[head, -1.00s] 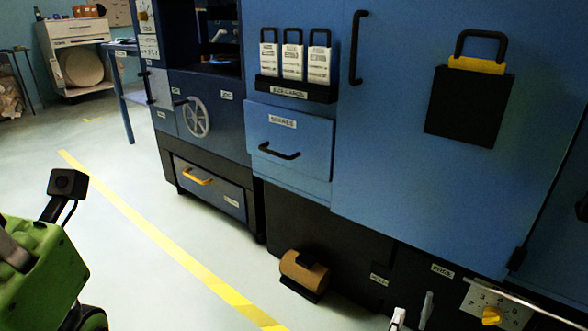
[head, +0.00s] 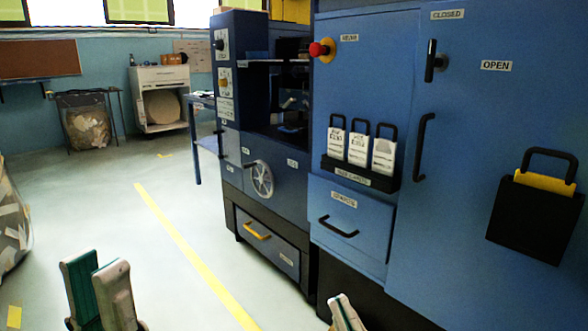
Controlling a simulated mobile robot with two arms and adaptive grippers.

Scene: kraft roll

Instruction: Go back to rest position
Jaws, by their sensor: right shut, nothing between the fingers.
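My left gripper (head: 96,262) stands in the lower left of the head view, fingers pointing up. Its two pale fingers with teal pads are apart at the tips, with nothing seen between them. My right gripper (head: 340,299) shows only its fingertips at the bottom edge, right of the middle. It is shut and empty, in front of the dark lower part of the blue machine (head: 400,250). The rest of both arms is out of view.
The machine fills the right side, with a spares drawer (head: 349,220), door handle (head: 421,147) and black pocket (head: 532,218) on its front. A yellow floor line (head: 190,254) runs along open floor. A filled clear bag (head: 12,225) stands at the left edge.

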